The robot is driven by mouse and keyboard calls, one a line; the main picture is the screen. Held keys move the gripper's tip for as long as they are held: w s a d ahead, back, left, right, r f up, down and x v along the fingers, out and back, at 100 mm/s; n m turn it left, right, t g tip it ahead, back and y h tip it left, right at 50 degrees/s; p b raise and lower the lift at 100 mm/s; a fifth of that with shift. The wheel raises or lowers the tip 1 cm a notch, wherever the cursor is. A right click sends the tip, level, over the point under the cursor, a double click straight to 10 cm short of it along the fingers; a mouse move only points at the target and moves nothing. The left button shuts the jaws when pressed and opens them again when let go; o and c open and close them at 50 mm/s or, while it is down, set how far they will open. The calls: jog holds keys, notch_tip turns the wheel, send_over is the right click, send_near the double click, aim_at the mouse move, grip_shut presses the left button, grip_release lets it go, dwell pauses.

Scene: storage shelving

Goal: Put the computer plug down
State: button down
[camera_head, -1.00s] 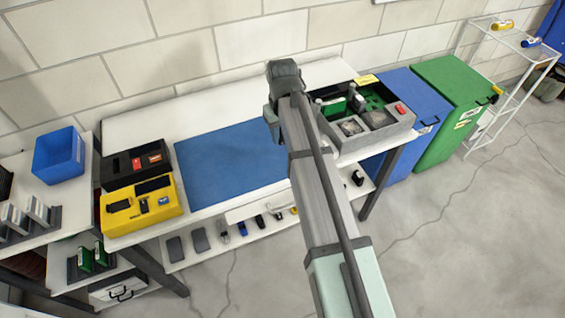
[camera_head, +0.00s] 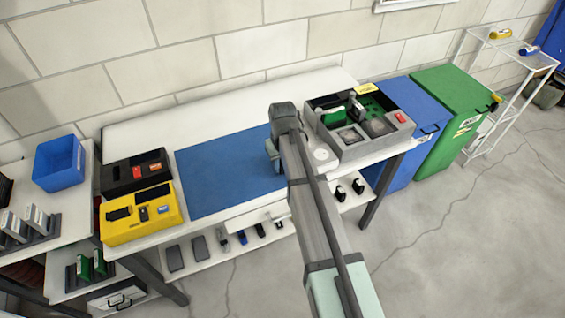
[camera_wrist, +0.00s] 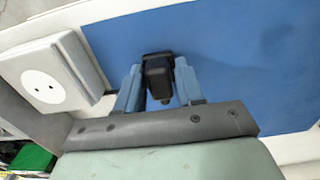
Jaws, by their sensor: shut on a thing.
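In the wrist view my gripper (camera_wrist: 158,88) is shut on a small black computer plug (camera_wrist: 158,76), with one blue-grey finger on each side of it. The plug is over the blue mat (camera_wrist: 220,50); I cannot tell whether it touches the mat. In the head view my gripper (camera_head: 273,155) is at the right edge of the blue mat (camera_head: 220,170), and my own arm hides the plug there.
A white socket block (camera_wrist: 45,80) with a round two-hole face is left of my gripper. A grey divided box (camera_head: 350,150) stands right of the mat. Yellow (camera_head: 125,232) and black cases stand at its left. Most of the mat is clear.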

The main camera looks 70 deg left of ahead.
jog(key=shift+f, duration=0.6)
jog(key=c, duration=0.7)
grip_release()
jog(key=shift+r, duration=0.1)
notch_tip(320, 180, up, 13)
dwell(0.7)
